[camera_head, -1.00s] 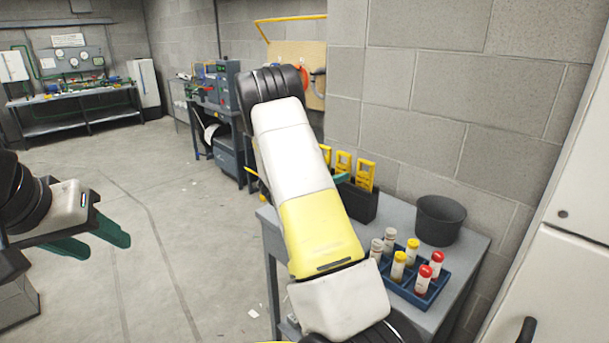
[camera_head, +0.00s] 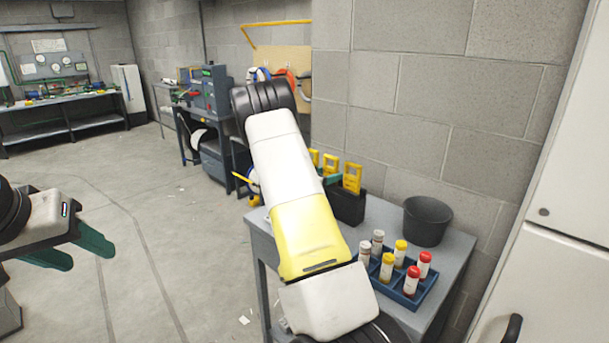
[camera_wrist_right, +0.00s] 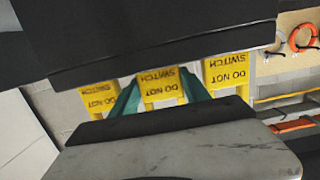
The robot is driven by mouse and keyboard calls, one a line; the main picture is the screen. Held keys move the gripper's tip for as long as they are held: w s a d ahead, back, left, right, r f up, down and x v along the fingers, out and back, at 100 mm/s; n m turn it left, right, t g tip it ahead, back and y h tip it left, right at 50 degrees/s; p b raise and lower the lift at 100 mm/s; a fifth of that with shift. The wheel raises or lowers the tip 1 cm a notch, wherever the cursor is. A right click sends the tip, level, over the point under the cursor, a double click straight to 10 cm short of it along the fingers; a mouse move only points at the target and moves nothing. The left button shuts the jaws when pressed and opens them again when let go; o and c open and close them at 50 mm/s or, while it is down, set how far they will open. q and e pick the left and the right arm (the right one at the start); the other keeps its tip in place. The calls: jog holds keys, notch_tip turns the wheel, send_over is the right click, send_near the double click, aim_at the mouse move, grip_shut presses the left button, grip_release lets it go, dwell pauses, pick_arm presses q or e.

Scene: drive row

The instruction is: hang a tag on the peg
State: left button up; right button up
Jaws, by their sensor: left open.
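Three yellow tags stand in a black holder (camera_head: 347,207) on the grey table; the nearest tag (camera_head: 352,178) shows best in the head view. The right wrist view shows them upside down: a left tag (camera_wrist_right: 98,98), a middle tag (camera_wrist_right: 158,86) and a right tag (camera_wrist_right: 228,71). My right gripper (camera_wrist_right: 158,98) has its teal fingers apart, one on each side of the middle tag; contact is not visible. In the head view my right arm hides most of that gripper. My left gripper (camera_head: 82,254) is open and empty over the floor. I cannot make out the peg.
On the table (camera_head: 385,212) stand a dark bucket (camera_head: 427,221) and a blue tray (camera_head: 428,289) with several capped vials. A block wall is behind and a white cabinet (camera_head: 560,250) at right. A pegboard (camera_head: 288,48) with coils hangs further back. Floor at left is clear.

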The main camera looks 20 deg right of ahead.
jog(key=c, duration=0.6)
jog(key=shift+o, duration=0.2)
jog(key=shift+r, duration=0.1)
jog(key=shift+r, duration=2.15)
jog(key=v, duration=0.8)
jog(key=shift+r, duration=0.4)
jog(key=shift+s+a, duration=0.1)
